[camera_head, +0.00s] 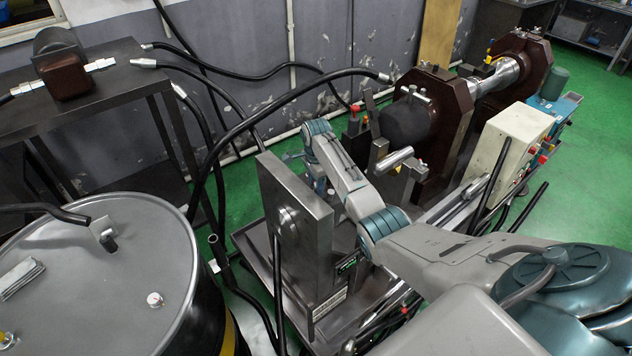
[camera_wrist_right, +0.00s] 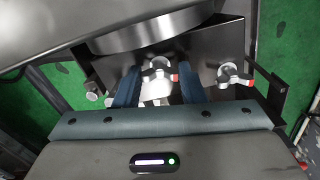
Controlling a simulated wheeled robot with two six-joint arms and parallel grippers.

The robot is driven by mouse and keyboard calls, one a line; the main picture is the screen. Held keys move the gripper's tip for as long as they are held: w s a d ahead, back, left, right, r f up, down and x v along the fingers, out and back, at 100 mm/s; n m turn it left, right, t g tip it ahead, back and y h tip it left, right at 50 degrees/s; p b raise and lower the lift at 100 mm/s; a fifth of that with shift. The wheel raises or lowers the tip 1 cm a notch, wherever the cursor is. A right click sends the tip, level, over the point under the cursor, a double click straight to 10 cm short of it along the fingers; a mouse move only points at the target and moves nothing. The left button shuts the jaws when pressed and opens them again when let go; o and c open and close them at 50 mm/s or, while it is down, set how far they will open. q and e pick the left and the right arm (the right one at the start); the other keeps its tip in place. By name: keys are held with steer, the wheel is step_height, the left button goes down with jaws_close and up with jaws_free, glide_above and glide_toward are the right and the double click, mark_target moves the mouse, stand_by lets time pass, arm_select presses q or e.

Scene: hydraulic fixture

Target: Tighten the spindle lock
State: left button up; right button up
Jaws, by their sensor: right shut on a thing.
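In the right wrist view, the two blue fingers of my right gripper (camera_wrist_right: 157,88) stand either side of a small metal handle with a red tip (camera_wrist_right: 158,68), and the gripper is shut on it. I cannot tell for sure whether this handle is the spindle lock. A second, similar red-tipped handle (camera_wrist_right: 232,75) sits to its right, apart from the fingers. In the head view, my right arm reaches in from the lower right to behind the upright steel plate (camera_head: 295,225), and the fingertips are hidden there. My left gripper is not in view.
In the head view, the brown fixture block (camera_head: 455,110) holds a dark cylinder (camera_head: 405,122). A cream control box (camera_head: 520,135) stands to its right. A drum (camera_head: 100,270) and a steel table (camera_head: 110,70) are at left. Black hoses (camera_head: 240,125) cross between. Green floor lies open at upper right.

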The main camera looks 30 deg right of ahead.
steer(key=shift+r+m+p, duration=0.25)
steer(key=shift+m+p, duration=0.45)
steer(key=shift+m, duration=0.1)
steer(key=shift+f+m, duration=0.15)
steer(key=shift+m, duration=0.25)
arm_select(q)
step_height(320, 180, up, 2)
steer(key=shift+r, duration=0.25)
arm_select(e)
steer(key=o, duration=1)
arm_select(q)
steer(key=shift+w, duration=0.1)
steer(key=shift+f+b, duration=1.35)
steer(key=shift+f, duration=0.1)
arm_select(e)
steer(key=shift+r, duration=5.4)
